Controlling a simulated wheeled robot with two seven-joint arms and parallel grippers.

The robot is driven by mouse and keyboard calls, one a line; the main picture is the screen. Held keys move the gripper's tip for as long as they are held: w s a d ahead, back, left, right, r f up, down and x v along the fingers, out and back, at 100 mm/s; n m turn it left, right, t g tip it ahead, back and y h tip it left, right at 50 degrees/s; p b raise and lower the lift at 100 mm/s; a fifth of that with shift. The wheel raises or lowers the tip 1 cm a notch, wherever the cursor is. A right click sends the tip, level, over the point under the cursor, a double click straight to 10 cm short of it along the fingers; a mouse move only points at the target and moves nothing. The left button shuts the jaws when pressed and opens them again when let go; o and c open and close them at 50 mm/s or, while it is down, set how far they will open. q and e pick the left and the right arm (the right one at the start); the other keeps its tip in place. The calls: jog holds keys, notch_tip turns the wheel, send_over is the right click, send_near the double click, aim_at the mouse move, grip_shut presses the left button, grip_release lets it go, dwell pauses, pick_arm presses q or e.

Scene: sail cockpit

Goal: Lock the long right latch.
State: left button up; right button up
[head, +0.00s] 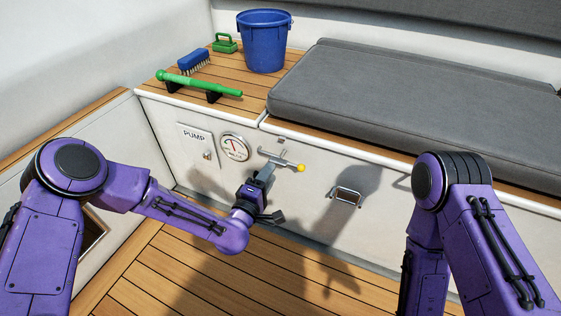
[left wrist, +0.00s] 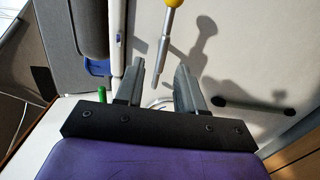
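The long latch is a thin metal lever (head: 281,159) with a yellow knob (head: 301,168) at its right end, on the white locker front below the grey cushion. It points right and slightly down in the head view. In the left wrist view the lever (left wrist: 165,45) comes in from the top with the yellow knob (left wrist: 174,3). My left gripper (head: 268,172) is just in front of and below the lever. Its two fingers (left wrist: 161,80) stand apart with a gap between them; the lever's lower end shows near that gap. I cannot tell whether they touch. My right gripper is out of view.
A round gauge (head: 235,147) and a PUMP plate (head: 195,136) sit left of the latch. Above are a blue bucket (head: 264,42), a brush (head: 194,61), a green rod (head: 200,83) and a grey cushion (head: 400,95).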

aim_at(280, 156)
pick_arm(q)
jog(key=b+x, duration=0.1)
jog(key=x, duration=0.6)
jog(key=shift+d+f+b, duration=0.1)
jog(key=shift+f+b, duration=0.1)
jog(key=shift+b, duration=0.2)
jog(key=shift+w+d+r, duration=0.1)
jog(key=shift+w+d, duration=0.15)
jog(key=shift+w, duration=0.35)
grip_shut()
